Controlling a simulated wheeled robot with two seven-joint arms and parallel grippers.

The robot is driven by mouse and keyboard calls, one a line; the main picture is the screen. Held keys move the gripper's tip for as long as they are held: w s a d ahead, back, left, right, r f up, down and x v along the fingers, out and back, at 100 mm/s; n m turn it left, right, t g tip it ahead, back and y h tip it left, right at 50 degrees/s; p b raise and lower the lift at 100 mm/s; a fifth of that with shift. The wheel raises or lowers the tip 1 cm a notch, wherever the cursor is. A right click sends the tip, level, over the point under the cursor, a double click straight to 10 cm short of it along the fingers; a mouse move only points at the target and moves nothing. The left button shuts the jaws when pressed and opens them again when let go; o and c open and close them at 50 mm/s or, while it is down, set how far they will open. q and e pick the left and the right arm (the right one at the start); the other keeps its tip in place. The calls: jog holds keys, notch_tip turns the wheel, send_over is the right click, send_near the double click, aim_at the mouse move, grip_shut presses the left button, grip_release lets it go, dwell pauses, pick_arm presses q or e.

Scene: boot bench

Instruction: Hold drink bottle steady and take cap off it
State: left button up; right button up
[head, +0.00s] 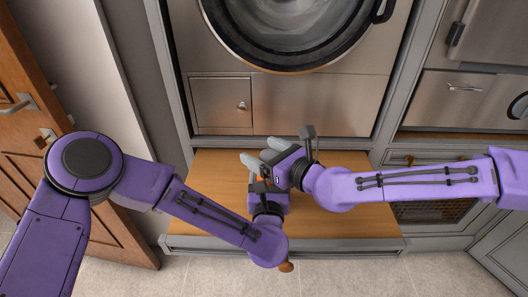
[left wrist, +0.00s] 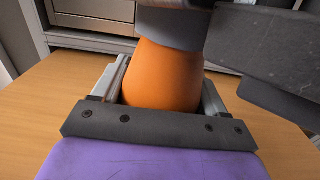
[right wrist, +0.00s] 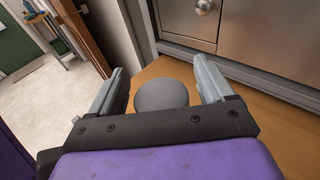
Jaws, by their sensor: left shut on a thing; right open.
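The drink bottle is orange and shows best in the left wrist view (left wrist: 168,75), upright between my left fingers. My left gripper (head: 264,183) is shut on its body, low above the wooden bench top. The cap is dark grey and sits on the bottle's top in the left wrist view (left wrist: 172,28). In the right wrist view the cap (right wrist: 161,93) is a grey disc seen from above, between my right fingers. My right gripper (head: 263,152) is open around the cap, with gaps visible at both sides. In the head view my grippers hide most of the bottle.
The wooden bench top (head: 345,222) has bare room on both sides of the grippers. A steel front with a round door (head: 290,30) and a small knobbed panel (head: 222,102) stands behind. A wooden door (head: 45,100) is at left. A small brown end (head: 286,267) pokes out by my left arm.

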aim_at(265, 151)
jog(key=c, duration=1.2)
jog(key=shift+d+r, duration=0.1)
jog(key=shift+r, duration=0.15)
jog(key=shift+c, duration=0.2)
jog(key=shift+r, duration=0.9)
notch_tip(265, 151, up, 4)
jog(key=shift+r, duration=0.1)
pick_arm(q)
jog(key=o, duration=1.5)
jog(key=shift+o, duration=0.2)
